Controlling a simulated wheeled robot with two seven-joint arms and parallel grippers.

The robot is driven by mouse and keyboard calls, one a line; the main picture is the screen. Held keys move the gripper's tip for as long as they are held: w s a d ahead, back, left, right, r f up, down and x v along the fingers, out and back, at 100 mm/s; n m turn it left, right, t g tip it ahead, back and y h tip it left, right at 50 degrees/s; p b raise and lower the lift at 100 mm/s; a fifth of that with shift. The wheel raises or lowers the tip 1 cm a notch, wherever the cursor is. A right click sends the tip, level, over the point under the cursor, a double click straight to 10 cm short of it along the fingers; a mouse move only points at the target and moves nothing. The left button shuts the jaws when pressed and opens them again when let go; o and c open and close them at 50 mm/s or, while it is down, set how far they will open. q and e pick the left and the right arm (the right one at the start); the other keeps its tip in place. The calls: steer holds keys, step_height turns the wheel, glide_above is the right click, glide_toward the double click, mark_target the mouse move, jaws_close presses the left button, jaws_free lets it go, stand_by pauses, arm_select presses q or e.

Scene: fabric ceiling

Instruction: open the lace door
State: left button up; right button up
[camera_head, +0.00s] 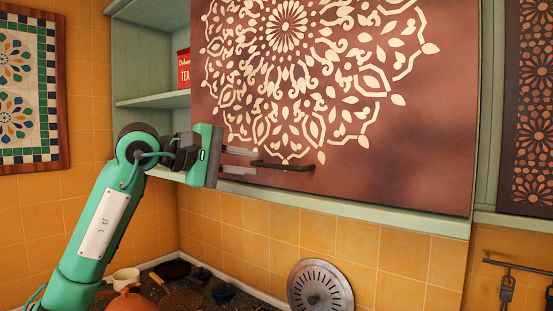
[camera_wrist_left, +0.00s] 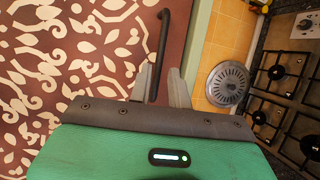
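The lace door (camera_head: 400,130) is a reddish-brown panel with a cream lace medallion, on a green wall cabinet. It also fills the left of the left wrist view (camera_wrist_left: 60,50). Its dark bar handle (camera_head: 285,166) runs level near the door's lower edge; it shows upright in the left wrist view (camera_wrist_left: 163,40). My left gripper (camera_head: 240,161) is at the handle's left end. Its two grey fingers (camera_wrist_left: 160,85) are apart, one on each side of the bar's near end. I cannot tell whether either touches it. My right gripper is out of view.
Open shelves (camera_head: 150,100) with a red tea box (camera_head: 184,69) lie left of the door. Below are an orange tiled wall (camera_head: 400,262), a round slotted metal disc (camera_head: 320,287) and a stove (camera_wrist_left: 285,85). A dark patterned panel (camera_head: 528,110) is at right.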

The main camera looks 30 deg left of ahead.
mark_target(274, 166)
arm_select(q)
steer(key=p+x, duration=0.2)
steer(key=x, duration=0.4)
steer(key=shift+r, duration=0.15)
steer(key=shift+w+d+f, duration=0.2)
steer(key=shift+w+d, duration=0.1)
steer(key=shift+w, duration=0.25)
jaws_close()
